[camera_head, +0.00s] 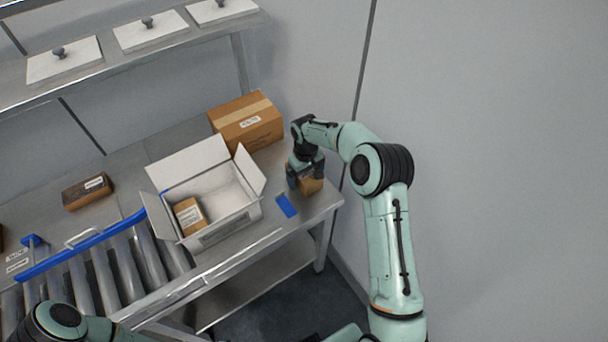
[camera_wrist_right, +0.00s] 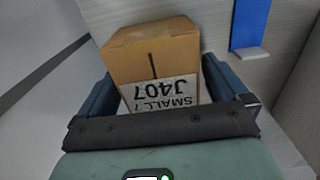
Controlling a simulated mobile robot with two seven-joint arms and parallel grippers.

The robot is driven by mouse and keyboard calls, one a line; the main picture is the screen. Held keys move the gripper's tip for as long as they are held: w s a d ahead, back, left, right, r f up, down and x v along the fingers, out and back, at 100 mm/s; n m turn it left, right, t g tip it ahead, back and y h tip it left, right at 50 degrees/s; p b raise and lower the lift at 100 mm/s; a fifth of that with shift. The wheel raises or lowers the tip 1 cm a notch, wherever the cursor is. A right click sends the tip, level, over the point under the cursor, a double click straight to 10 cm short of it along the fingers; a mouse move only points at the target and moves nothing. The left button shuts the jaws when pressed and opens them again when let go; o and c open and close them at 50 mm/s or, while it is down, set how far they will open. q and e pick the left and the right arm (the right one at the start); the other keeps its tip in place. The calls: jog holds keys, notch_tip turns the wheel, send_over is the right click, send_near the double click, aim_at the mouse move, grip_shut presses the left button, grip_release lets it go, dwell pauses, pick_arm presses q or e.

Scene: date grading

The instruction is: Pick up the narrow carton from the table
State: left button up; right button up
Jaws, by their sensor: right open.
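A small brown carton (camera_head: 312,186) stands on the table near its right end. In the right wrist view the carton (camera_wrist_right: 152,58) has a white label reading "SMALL" and "J407", upside down. My right gripper (camera_head: 306,174) is over it, pointing down. In the wrist view my right gripper (camera_wrist_right: 158,70) is open, with one finger on each side of the carton. Slim gaps seem to show beside it; contact is hard to tell. Part of my left arm is at the bottom left of the head view, its gripper out of sight.
An open white box (camera_head: 232,225) holding a small carton (camera_head: 190,215) stands left of the gripper. A larger brown box (camera_head: 246,121) is behind. A blue strip (camera_head: 287,206) lies close by. A long brown carton (camera_head: 87,192) and roller conveyor (camera_head: 122,262) are left. A wall is right.

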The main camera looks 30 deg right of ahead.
jog(key=c, duration=1.1)
